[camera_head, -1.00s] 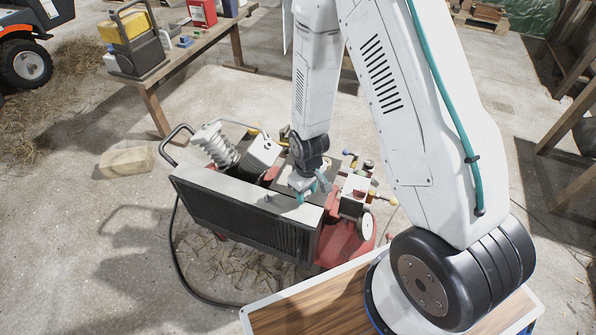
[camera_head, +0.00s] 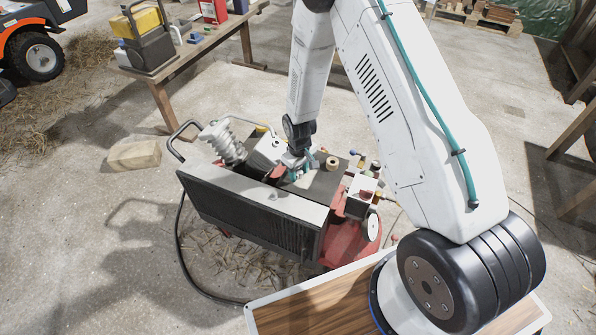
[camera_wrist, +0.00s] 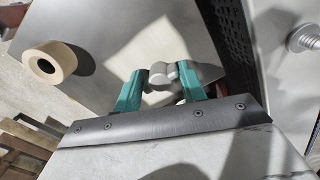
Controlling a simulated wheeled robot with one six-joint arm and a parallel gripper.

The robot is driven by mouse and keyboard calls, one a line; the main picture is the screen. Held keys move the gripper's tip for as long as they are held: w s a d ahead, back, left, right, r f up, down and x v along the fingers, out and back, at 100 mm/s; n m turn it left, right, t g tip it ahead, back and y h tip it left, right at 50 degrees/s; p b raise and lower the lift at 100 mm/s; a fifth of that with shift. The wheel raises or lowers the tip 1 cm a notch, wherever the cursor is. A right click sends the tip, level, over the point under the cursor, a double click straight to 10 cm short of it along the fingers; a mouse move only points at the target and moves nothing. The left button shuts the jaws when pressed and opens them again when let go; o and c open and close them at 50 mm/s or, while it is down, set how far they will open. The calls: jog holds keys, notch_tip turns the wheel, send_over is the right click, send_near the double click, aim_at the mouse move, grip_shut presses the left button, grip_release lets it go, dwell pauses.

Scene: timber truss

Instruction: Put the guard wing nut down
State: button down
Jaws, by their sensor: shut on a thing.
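The grey metal wing nut (camera_wrist: 188,75) shows between the teal fingers of my gripper (camera_wrist: 162,76) in the wrist view. My gripper is shut on it, and the fingers partly hide it. Below it is a flat grey top surface (camera_wrist: 120,35); I cannot tell whether the nut touches it. In the head view my gripper (camera_head: 303,166) is over the top of the compressor, behind the black guard (camera_head: 250,225). The nut is too small to make out there. A round stud or fastener (camera_wrist: 303,39) stands on the pale strip at the right of the wrist view.
A tape roll (camera_wrist: 49,62) lies on the grey top, left of my gripper; it also shows in the head view (camera_head: 332,163). A ribbed cylinder (camera_head: 222,142) and a bent handle stand at the left. Valves and a gauge (camera_head: 371,227) crowd the right.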

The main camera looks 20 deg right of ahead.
jog(key=shift+f, duration=0.3)
jog(key=shift+s+f, duration=0.2)
jog(key=c, duration=0.9)
grip_release()
jog(key=shift+w+r, duration=0.15)
jog(key=shift+r, duration=0.25)
jog(key=shift+o, duration=0.4)
notch_tip(320, 180, up, 13)
notch_tip(320, 180, up, 14)
jog(key=m, duration=0.1)
send_over(299, 172)
jog(key=s+d, duration=0.1)
jog(key=s, duration=0.3)
jog(key=s+d+r+m, duration=0.1)
jog(key=s+r, duration=0.7)
jog(key=r, duration=0.2)
jog(key=s+r+m, duration=0.1)
jog(key=s+r, duration=0.2)
jog(key=s, duration=0.3)
jog(key=s+r, duration=0.3)
jog(key=s, duration=0.4)
jog(key=s+d+r+m+t, duration=0.1)
jog(key=s+r, duration=0.2)
jog(key=s, duration=0.4)
jog(key=shift+r+m, duration=0.2)
jog(key=shift+m, duration=0.1)
